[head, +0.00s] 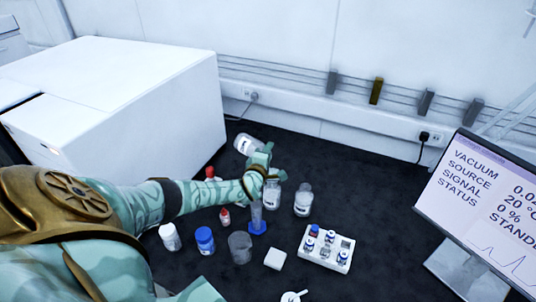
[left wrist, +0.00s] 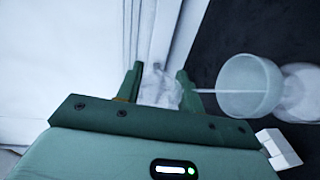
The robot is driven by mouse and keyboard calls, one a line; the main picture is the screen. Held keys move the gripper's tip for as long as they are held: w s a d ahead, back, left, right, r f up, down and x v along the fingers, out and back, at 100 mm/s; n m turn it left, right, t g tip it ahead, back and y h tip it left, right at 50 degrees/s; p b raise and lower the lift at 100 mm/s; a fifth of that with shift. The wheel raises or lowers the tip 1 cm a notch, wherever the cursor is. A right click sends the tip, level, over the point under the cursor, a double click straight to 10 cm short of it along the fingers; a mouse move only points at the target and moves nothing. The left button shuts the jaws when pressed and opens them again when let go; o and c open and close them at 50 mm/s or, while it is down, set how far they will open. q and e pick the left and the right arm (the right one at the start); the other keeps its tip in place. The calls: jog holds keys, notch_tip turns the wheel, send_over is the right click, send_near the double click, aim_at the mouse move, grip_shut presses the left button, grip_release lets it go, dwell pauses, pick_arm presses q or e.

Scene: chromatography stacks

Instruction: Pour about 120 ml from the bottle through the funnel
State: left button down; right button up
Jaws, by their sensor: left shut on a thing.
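My left gripper (head: 264,161) is shut on a clear bottle (head: 245,144) with a pale label, held tilted above the dark bench. In the left wrist view the bottle (left wrist: 160,88) shows blurred between the fingers. Just below the gripper stands a clear vessel (head: 272,198), partly hidden by the hand. A graduated cylinder with a blue base (head: 257,226) stands in front of it. A translucent round cup shape, possibly the funnel (left wrist: 248,87), is right of the fingers in the left wrist view. I cannot clearly make out the funnel in the head view. My right gripper is not in view.
Another clear bottle (head: 303,201) stands to the right. A beaker (head: 240,247), a blue-capped bottle (head: 205,240), a white-capped bottle (head: 170,237) and a vial rack (head: 325,249) stand in front. A white instrument (head: 190,95) is at left, a monitor (head: 485,205) at right.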

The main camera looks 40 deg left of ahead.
pick_arm(q)
jog(key=shift+a+r+n+g+h+p, duration=0.2)
jog(key=shift+r+n+p, duration=0.15)
jog(key=shift+n, duration=0.2)
jog(key=shift+a+r+n+g+h+p, duration=0.15)
jog(key=shift+r+n+g+h+p, duration=0.05)
jog(key=shift+n+p, duration=0.3)
jog(key=shift+a+r+n+h+p, duration=0.15)
jog(key=shift+r+n+h+p, duration=0.45)
jog(key=shift+r+n+p, duration=0.2)
jog(key=shift+n+g, duration=0.3)
jog(key=shift+n, duration=0.05)
jog(key=shift+f, duration=0.15)
